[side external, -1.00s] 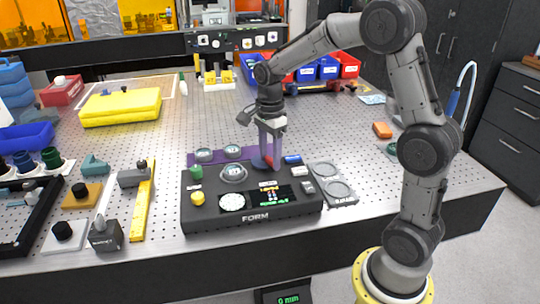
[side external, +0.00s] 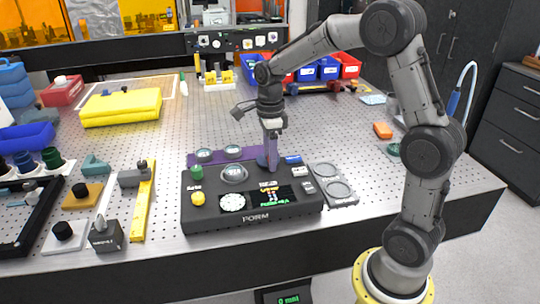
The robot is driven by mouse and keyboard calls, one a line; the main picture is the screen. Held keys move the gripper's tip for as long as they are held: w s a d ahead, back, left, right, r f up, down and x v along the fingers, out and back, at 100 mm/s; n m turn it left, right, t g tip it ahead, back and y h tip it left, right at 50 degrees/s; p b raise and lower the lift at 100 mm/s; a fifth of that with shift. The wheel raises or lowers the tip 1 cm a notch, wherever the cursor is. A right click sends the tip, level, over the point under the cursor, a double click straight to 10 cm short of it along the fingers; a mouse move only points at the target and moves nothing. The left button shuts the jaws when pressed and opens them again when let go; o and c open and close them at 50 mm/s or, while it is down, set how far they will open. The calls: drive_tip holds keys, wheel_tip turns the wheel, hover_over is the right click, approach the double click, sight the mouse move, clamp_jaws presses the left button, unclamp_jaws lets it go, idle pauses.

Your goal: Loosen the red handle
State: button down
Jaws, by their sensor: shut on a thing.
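The black FORM instrument box (side external: 225,217) sits near the front edge of the perforated table. My gripper (side external: 272,164) points straight down at the back of this box, right of its round glass dome (side external: 233,174). Its purple fingers are seen nearly edge-on, one in front of the other. They are shut on the red handle, which they hide from this side. The handle's exact angle cannot be seen.
A green knob (side external: 197,173) and a yellow knob (side external: 198,198) stand on the box's left side. A blue piece (side external: 293,160) is close right of my fingers. A grey plate with two round recesses (side external: 334,184) lies right of the box.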

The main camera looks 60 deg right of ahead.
drive_tip(key=shift+c, duration=1.2)
unclamp_jaws()
wheel_tip(320, 180, up, 14)
